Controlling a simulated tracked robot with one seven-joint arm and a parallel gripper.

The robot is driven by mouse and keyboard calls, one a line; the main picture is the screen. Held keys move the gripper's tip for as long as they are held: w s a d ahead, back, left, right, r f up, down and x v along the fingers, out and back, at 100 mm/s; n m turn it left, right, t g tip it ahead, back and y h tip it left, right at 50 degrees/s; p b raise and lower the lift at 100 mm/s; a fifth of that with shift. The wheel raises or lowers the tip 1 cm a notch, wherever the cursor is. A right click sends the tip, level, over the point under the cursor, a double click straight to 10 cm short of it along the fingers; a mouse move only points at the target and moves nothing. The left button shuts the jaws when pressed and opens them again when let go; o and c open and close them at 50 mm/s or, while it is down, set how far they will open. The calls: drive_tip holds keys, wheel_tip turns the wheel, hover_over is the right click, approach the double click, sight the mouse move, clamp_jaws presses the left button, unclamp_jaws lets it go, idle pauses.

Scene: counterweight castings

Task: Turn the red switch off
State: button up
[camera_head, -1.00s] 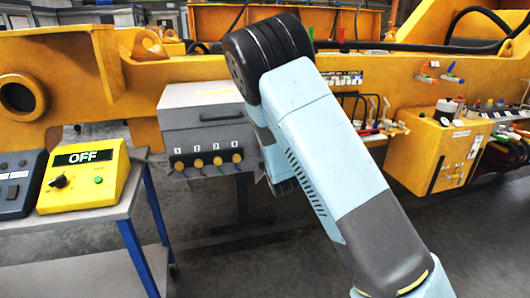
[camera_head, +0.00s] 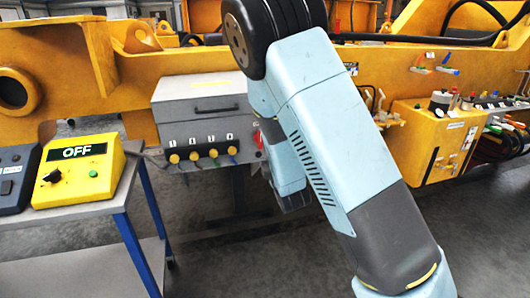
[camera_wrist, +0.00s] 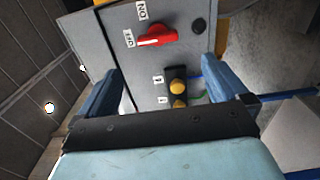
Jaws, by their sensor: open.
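The red switch (camera_wrist: 158,36) is a rotary handle on the side of a grey box (camera_wrist: 100,40). In the wrist view its handle lies roughly sideways, with a pale mark at its left end. A label that looks like "ON" (camera_wrist: 141,10) sits above it, and another small label (camera_wrist: 129,38), hard to read, sits at its left. In the head view a sliver of the switch (camera_head: 258,138) shows beside my arm. My gripper (camera_wrist: 166,82) is open and empty; its fingers are apart from the switch, which lies beyond them.
The grey box (camera_head: 200,105) has several yellow knobs (camera_head: 193,155) with cables low on its front. A yellow control box (camera_head: 80,170) with an "OFF" display stands on a cart at left. A yellow casting (camera_head: 120,90) runs behind.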

drive_tip(key=shift+v, duration=1.25)
drive_tip(key=s+d+r+m+g+h, duration=0.2)
drive_tip(key=s+d+r+m+g, duration=0.1)
drive_tip(key=d+r+m, duration=0.35)
drive_tip(key=s+d+r+m+g+h, duration=0.1)
drive_tip(key=s+d+r+m+g, duration=0.3)
drive_tip(key=d+r+m, duration=0.25)
drive_tip(key=s+d+r+m+g, duration=0.1)
drive_tip(key=s+d+r+m, duration=0.1)
drive_tip(key=s, duration=0.6)
drive_tip(key=s+d+r+m+g+h, duration=0.1)
drive_tip(key=s+d+r+m+g, duration=0.1)
drive_tip(key=s, duration=0.7)
drive_tip(key=s+d+r+m+g+h, duration=0.1)
drive_tip(key=s+d+r+m, duration=0.2)
drive_tip(key=s, duration=0.5)
drive_tip(key=shift+d+r+m+g, duration=0.15)
drive_tip(key=shift+d+m+g, duration=0.25)
drive_tip(key=shift+m, duration=0.3)
drive_tip(key=shift+s, duration=0.15)
